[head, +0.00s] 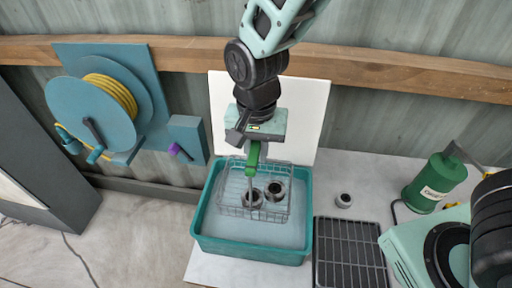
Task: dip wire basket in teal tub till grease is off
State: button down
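The teal tub (251,251) stands on the white bench and holds a grey-blue liquid. The wire basket (230,207) is inside the tub's outline, toward its back; I cannot tell how deep it sits in the liquid. Two dark metal ring-like parts (274,190) lie in the basket; whether grease is on them is too small to tell. My gripper (252,172) points down above the basket, at the green handle (253,157). It appears shut on that handle, though the fingers partly hide the grip.
A black drain rack (348,255) lies right of the tub, with a small metal part (344,200) behind it. A green can (434,183) stands farther right. A white board (312,105) stands behind the tub. A hose reel (95,110) hangs at left.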

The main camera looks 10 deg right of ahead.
aim_at(256, 185)
notch_tip(256, 185, down, 14)
jog(key=b, duration=0.8)
jog(key=shift+r, duration=0.25)
dwell(0.4)
jog(key=shift+r+p, duration=0.55)
jog(key=shift+p, duration=0.1)
jog(key=shift+f, duration=0.2)
jog(key=shift+f+b, duration=0.35)
jog(key=shift+f, duration=0.1)
jog(key=shift+r, duration=0.15)
